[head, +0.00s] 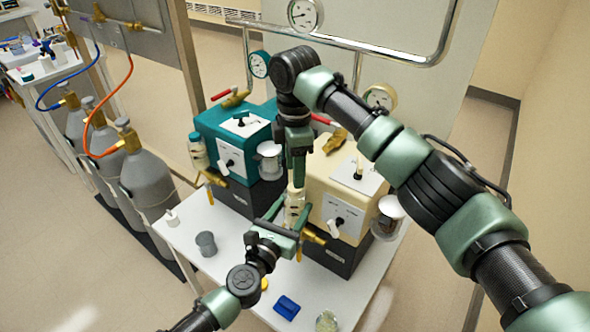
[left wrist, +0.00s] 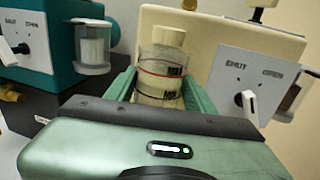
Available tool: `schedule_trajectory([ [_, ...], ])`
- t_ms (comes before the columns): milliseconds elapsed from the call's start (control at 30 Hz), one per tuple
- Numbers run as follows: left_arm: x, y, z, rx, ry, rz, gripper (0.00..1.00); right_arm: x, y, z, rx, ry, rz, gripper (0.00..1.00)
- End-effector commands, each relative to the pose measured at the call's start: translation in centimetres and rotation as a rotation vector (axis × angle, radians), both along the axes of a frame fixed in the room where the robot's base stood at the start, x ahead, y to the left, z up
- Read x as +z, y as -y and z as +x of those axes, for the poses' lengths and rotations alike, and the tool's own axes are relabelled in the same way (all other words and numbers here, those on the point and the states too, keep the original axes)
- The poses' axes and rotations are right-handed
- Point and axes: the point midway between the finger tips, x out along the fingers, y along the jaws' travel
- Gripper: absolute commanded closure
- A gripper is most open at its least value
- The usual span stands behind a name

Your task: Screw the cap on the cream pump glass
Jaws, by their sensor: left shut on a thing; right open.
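The cream pump (head: 335,195) stands on the white table, beside the teal pump. A pale glass with dark and red bands (head: 295,209) is upright at its front left; it also shows in the left wrist view (left wrist: 161,78). My left gripper (head: 285,231) is shut on this glass, one finger on each side. A cream cylindrical piece (left wrist: 168,38) tops the glass; I cannot tell whether it is a seated cap or the neck. My right gripper (head: 298,178) is open, pointing down just above the glass. Whether it touches the top is hard to tell.
The teal pump (head: 225,135) carries a capped glass (head: 199,152) on its left side. A grey cup (head: 206,243), a small white bottle (head: 171,218), a blue item (head: 287,306) and a jar (head: 326,321) stand on the table. Gas cylinders (head: 146,180) are at left.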

Motion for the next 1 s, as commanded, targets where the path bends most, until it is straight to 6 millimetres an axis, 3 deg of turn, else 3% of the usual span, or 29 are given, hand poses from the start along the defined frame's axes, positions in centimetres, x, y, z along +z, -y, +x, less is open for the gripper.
schedule_trajectory([
  [300, -0.1, 0.0, 0.0, 0.001, -0.001, 0.0, 1.0, 3.2, 0.1, 0.1, 0.263, 0.0, -0.002, 0.52],
  [633, 0.0, 0.0, 0.0, 0.001, -0.001, 0.0, 1.0, 3.4, 0.0, 0.0, 0.298, -0.003, 0.001, 0.52],
  [767, -0.1, 0.0, 0.0, 0.001, -0.001, 0.0, 1.0, 2.9, 0.0, 0.0, 0.297, -0.004, 0.0, 0.52],
  [1000, 0.0, 0.0, 0.0, 0.001, -0.001, 0.0, 1.0, -0.5, 0.0, -0.1, 0.297, -0.006, 0.001, 0.52],
])
